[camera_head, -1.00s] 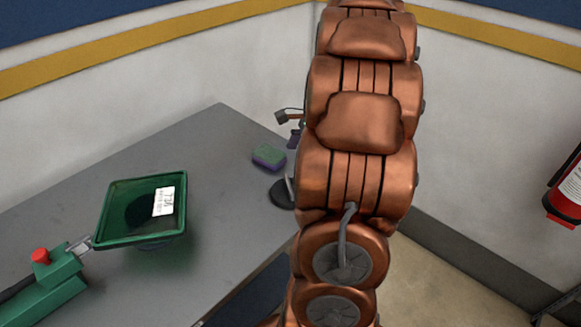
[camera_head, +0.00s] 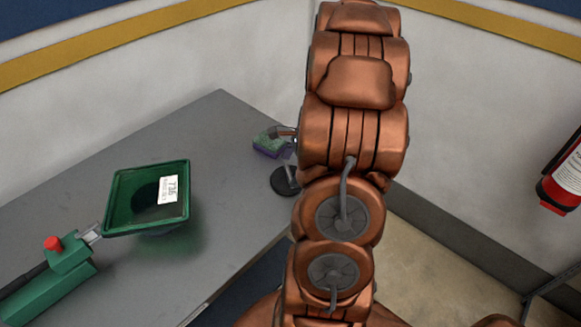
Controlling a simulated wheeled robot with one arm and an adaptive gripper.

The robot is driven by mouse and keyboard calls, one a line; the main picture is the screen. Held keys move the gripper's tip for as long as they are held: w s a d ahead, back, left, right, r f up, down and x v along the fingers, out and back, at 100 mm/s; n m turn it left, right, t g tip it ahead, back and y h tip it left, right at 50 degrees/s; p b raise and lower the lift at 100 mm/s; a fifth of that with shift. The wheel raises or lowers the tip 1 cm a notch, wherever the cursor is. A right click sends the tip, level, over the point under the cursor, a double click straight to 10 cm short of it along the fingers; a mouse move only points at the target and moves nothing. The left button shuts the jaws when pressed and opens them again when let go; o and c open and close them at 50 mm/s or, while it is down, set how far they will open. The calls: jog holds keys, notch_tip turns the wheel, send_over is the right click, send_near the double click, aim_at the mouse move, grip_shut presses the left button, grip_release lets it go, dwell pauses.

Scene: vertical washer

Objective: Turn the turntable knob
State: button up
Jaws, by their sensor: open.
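No part is clearly recognisable as a turntable knob. A green square dish (camera_head: 119,200) with a white label sits over the grey table, joined by a metal piece to a green body (camera_head: 62,272) with a red cap (camera_head: 53,243). A round black base (camera_head: 284,183) with an upright metal part stands near the table's right edge, partly behind my arm. My gripper (camera_head: 284,132) is mostly hidden behind my copper arm. Only a small part of it shows at the arm's left side, open, overlapping the sponge in the picture. Contact cannot be judged.
A green and purple sponge (camera_head: 268,143) lies on the grey table (camera_head: 225,125) towards its back right. Pale walls with a yellow stripe close in the corner. A red fire extinguisher (camera_head: 562,185) hangs at the right. The table between dish and sponge is clear.

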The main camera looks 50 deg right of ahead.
jog(key=shift+c, duration=0.4)
jog(key=c, duration=0.7)
jog(key=shift+c, duration=0.2)
